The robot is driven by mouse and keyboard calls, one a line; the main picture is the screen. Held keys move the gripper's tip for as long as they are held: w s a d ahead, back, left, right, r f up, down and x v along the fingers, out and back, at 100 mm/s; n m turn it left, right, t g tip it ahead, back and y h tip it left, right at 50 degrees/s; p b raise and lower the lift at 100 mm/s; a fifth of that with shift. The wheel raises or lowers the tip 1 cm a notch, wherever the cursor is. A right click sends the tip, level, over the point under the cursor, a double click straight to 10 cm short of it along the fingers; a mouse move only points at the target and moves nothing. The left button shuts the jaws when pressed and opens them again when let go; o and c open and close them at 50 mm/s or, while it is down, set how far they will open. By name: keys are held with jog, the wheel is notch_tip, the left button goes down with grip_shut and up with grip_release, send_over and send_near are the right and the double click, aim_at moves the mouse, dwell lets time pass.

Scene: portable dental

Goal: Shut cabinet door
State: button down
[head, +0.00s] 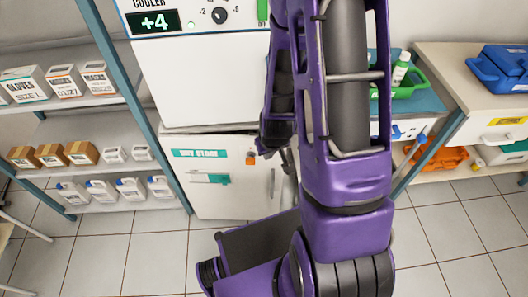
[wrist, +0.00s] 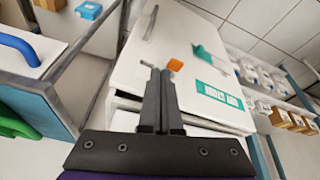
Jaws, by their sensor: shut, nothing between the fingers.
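The white cabinet door (head: 222,195) is low in the middle of the head view, below the white cooler. It bears a teal "DRY STORE" label (wrist: 220,94), a teal latch (wrist: 205,58), an orange square (wrist: 175,65) and a grey bar handle (wrist: 151,22). The door looks slightly ajar, with a gap along its top edge in the wrist view. My gripper (wrist: 160,72) is shut and empty. Its fingertips overlap the door near the orange square; whether they touch it I cannot tell. My arm hides part of the door's right side in the head view.
The cooler (head: 205,80) stands above the cabinet. Shelves (head: 85,105) with boxes and bottles stand at left, behind a blue post. A bench (head: 440,60) with a blue case (head: 497,68) stands at right. The tiled floor (head: 130,250) in front is clear on the left.

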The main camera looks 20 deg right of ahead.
jog(key=w+d+f+m+b, duration=0.1)
jog(key=w+d+f+m, duration=0.1)
jog(key=f, duration=0.3)
jog(key=w+d+f+m+h, duration=0.1)
jog(key=w+d+f+m, duration=0.1)
jog(key=w+f, duration=0.2)
jog(key=shift+w+d+f+b, duration=0.3)
jog(key=shift+w+f+b, duration=0.05)
jog(key=shift+f, duration=0.05)
jog(key=shift+w, duration=0.1)
